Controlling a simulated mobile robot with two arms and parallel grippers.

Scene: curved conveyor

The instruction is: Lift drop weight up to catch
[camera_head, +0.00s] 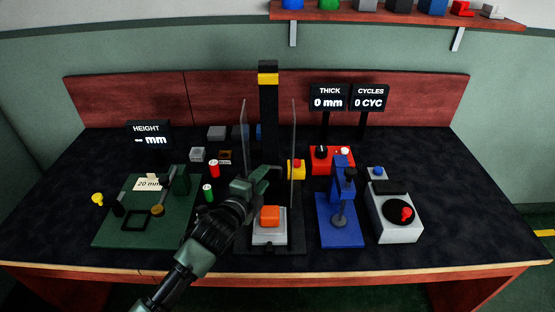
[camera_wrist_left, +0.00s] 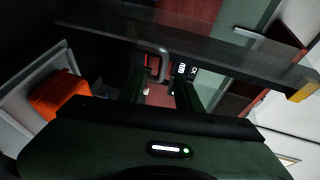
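The drop tower is a tall black column (camera_head: 268,125) with a yellow band near its top, between two clear side panels. At its foot an orange block (camera_head: 270,216) sits on a light grey plate (camera_head: 270,238); the orange block also shows in the left wrist view (camera_wrist_left: 60,95). My left gripper (camera_head: 270,174) is in front of the column, above the orange block. In the left wrist view its two fingers are apart, with a grey loop handle (camera_wrist_left: 152,48) just beyond or between them; contact is unclear. The drop weight's body is not clearly seen. My right gripper is not in view.
A yellow box with a red button (camera_head: 296,169) stands right of the tower. A blue press (camera_head: 341,232) and a white machine (camera_head: 396,222) are further right. A green board (camera_head: 178,222) lies left. The far right table top is clear.

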